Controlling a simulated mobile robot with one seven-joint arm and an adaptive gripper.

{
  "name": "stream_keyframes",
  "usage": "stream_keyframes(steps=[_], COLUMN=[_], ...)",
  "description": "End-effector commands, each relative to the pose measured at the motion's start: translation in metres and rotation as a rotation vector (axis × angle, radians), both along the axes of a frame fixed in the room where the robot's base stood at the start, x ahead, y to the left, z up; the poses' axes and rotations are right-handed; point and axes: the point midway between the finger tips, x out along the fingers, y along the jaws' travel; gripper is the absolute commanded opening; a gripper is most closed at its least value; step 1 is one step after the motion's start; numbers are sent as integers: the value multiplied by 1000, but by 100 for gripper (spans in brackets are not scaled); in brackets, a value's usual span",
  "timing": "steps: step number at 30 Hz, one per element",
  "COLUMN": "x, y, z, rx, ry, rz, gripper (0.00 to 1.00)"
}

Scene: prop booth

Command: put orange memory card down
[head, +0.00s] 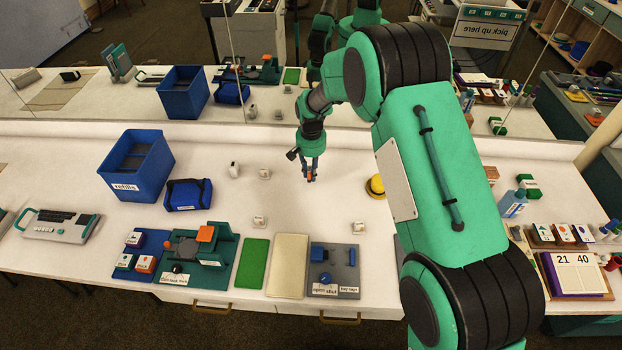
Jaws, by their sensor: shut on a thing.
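My gripper (311,173) hangs pointing down over the white tabletop, near the middle of the table. It is shut on the small orange memory card (310,176), of which only a little shows between the fingertips. I cannot tell whether the card touches the table or is just above it. The white table (225,205) is bare around and below the gripper.
A blue bin (137,166) and a blue bag (188,195) stand left. Small white blocks (264,174) lie nearby. A yellow dome (375,187) sits right. A green mat (252,263), a cream mat (288,265) and a grey board (335,270) line the front. A mirror stands behind.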

Motion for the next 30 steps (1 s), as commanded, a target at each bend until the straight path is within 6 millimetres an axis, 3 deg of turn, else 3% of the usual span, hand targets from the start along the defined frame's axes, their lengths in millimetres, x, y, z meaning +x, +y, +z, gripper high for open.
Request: stream_keyframes(steps=[10, 24, 25, 27, 30], x=[0, -1, -1, -1, -1], y=[0, 0, 0, 0, 0], z=[-33, -37, -38, -37, -37], rx=[0, 0, 0, 0, 0], ry=[1, 1, 1, 1, 1], rz=[0, 0, 0, 0, 0], gripper=[0, 0, 20, 34, 37])
